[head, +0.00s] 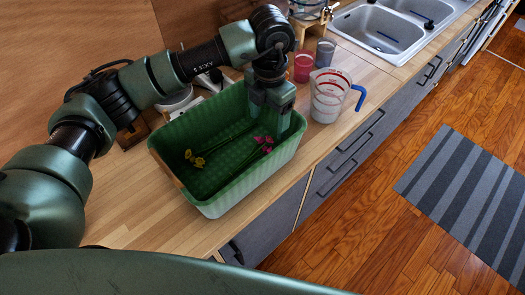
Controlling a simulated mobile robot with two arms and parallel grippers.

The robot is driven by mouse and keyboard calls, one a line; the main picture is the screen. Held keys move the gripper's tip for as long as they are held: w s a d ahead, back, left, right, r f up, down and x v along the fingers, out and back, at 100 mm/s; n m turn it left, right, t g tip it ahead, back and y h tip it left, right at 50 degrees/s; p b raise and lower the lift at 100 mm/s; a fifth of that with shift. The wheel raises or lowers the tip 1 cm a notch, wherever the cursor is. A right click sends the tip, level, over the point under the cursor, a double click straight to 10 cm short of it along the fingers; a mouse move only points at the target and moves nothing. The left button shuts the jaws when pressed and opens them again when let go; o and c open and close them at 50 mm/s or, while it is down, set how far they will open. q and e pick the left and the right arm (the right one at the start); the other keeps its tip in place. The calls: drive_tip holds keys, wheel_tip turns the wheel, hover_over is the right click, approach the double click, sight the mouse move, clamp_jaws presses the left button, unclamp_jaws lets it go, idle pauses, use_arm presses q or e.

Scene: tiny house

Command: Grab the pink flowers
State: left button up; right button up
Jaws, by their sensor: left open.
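The pink flowers (264,141) lie in the green basket (243,182), toward its right side, with thin green stems running to the left and down. A bunch of yellow flowers (194,158) lies in the left part of the same basket. My left gripper (270,124) points down into the right back part of the basket, above and very close to the pink flowers. Its fingers are apart, with no flower seen held between them. Whether a fingertip touches the flowers I cannot tell. My right gripper does not show.
A measuring cup (327,98) with a blue handle stands right of the basket. A red cup (303,67) and a grey cup (325,53) stand behind it. A double sink (378,27) is at the back right. The counter left of the basket (130,200) is clear.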

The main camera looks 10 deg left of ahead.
sight(269, 135)
use_arm(q)
drive_tip(key=shift+w+f, duration=0.15)
drive_tip(key=shift+f, duration=1)
drive_tip(key=shift+f+p, duration=0.6)
drive_tip(key=shift+f, duration=0.2)
drive_tip(key=f+p, duration=0.1)
drive_tip(key=f, duration=0.1)
drive_tip(key=f+p, duration=0.1)
drive_tip(key=f, duration=0.1)
drive_tip(key=shift+w+d+f, duration=0.1)
drive_tip(key=shift+d+f, duration=0.1)
drive_tip(key=shift+f, duration=0.3)
drive_tip(key=c, duration=1.4)
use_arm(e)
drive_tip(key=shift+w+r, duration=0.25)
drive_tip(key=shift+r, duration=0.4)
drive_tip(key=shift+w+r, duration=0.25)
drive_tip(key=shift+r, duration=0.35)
